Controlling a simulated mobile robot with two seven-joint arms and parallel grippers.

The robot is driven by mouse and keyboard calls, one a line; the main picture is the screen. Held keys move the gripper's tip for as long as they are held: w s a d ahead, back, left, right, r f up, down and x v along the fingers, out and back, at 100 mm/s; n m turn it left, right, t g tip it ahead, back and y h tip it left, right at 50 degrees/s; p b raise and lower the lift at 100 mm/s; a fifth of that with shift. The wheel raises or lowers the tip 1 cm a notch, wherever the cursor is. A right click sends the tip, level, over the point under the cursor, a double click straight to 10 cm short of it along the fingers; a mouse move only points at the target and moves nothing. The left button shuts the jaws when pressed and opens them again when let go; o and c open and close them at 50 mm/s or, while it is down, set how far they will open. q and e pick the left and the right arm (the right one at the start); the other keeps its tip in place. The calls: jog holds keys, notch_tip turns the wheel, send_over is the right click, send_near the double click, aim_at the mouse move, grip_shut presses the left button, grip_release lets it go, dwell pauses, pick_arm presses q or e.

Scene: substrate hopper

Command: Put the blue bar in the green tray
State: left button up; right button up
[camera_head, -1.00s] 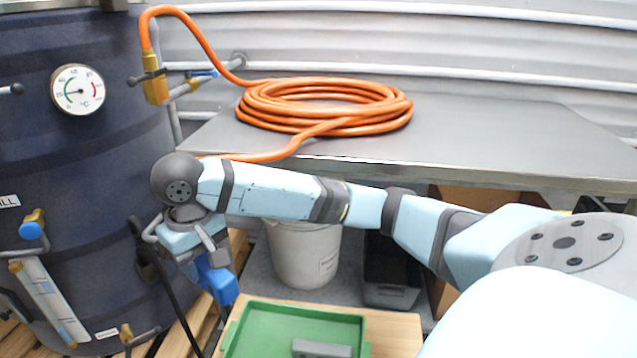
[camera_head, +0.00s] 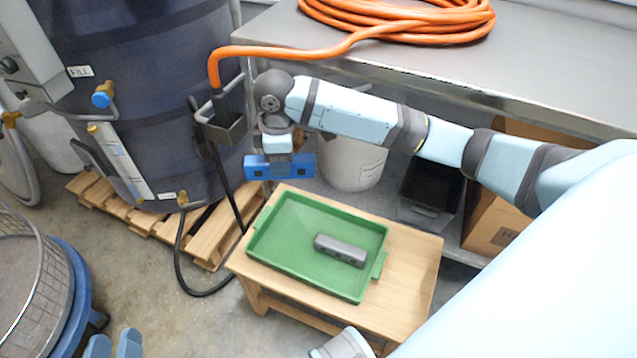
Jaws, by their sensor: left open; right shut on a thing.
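The blue bar (camera_head: 265,174) is in my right gripper (camera_head: 279,160), which is shut on it. The bar is held crosswise in the air near the far left corner of the green tray (camera_head: 272,267). My gripper hides part of the bar's middle. The tray lies on a small wooden table and holds a grey bar (camera_head: 341,250) right of its middle.
The wooden table (camera_head: 408,270) stands beside a pallet (camera_head: 205,222) and a dark tank (camera_head: 150,100). A white bucket (camera_head: 350,163) and a black bin (camera_head: 430,190) are behind it. An orange hose (camera_head: 400,15) lies on the metal bench. The tray's left half is clear.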

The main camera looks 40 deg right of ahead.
pick_arm(q)
notch_tip(320, 180, down, 4)
jog(key=s+a+g+y+p, duration=0.1)
jog(key=a+g+y+p, duration=0.1)
jog(key=p, duration=0.1)
pick_arm(e)
notch_tip(320, 180, down, 8)
jog(key=d+n, duration=0.2)
jog(key=n, duration=0.9)
jog(key=n+b, duration=0.1)
jog(key=b, duration=0.2)
send_over(297, 237)
notch_tip(297, 237, down, 8)
notch_tip(297, 237, down, 10)
jog(key=b, duration=0.2)
jog(key=shift+r+b, duration=0.2)
jog(key=shift+b, duration=0.15)
notch_tip(297, 237, down, 4)
jog(key=shift+r+b, duration=0.2)
jog(key=shift+b, duration=0.5)
pick_arm(q)
jog(key=d+r+t+h, duration=0.3)
jog(key=d+r+h, duration=0.1)
jog(key=r, duration=0.4)
jog(key=shift+w+r+t, duration=0.25)
jog(key=shift+w+t, duration=0.1)
jog(key=shift+t, duration=0.05)
